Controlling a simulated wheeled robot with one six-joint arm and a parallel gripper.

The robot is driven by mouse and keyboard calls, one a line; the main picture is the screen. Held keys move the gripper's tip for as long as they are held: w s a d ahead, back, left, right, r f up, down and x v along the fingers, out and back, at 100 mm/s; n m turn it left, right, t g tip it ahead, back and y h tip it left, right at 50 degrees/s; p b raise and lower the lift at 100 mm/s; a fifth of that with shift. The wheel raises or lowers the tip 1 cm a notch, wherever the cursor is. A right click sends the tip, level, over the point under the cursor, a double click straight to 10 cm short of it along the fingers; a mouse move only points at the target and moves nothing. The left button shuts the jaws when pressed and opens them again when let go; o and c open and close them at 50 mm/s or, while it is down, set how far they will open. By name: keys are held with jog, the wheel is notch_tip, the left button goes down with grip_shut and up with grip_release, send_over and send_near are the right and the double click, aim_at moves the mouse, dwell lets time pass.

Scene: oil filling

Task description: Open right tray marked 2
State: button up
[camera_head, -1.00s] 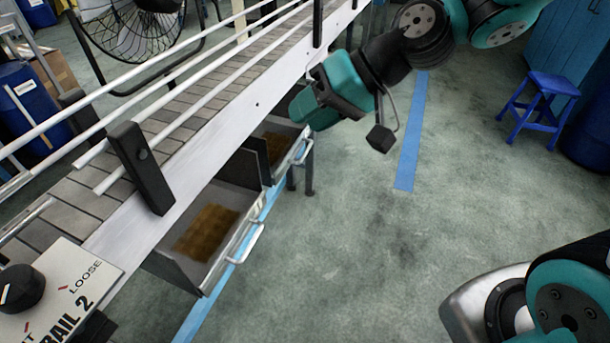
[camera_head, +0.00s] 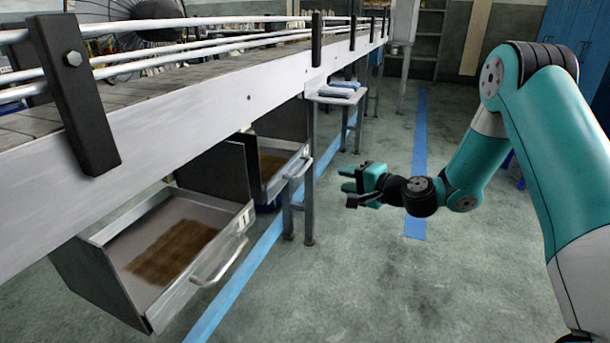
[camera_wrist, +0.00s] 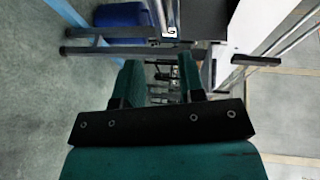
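Two grey metal trays hang under the conveyor in the head view, both pulled out. The near tray (camera_head: 197,292) and the far tray (camera_head: 283,178) each have a bar handle on the front and a brown patch on the floor inside. Their number labels are too small to read there. My gripper (camera_head: 350,187) is to the right of the far tray, apart from both handles, with nothing in it. In the wrist view my gripper (camera_wrist: 160,70) has its fingers apart.
The conveyor (camera_head: 180,110) runs along the left above the trays. A small side table (camera_head: 335,98) and its metal legs stand just past the far tray. A blue stripe (camera_head: 235,290) crosses the floor below the trays.

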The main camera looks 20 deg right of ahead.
aim_at(305, 167)
jog(key=b+x, duration=0.1)
jog(key=x, duration=1.4)
jog(key=shift+a+b, duration=0.1)
jog(key=shift+b, duration=0.25)
grip_shut()
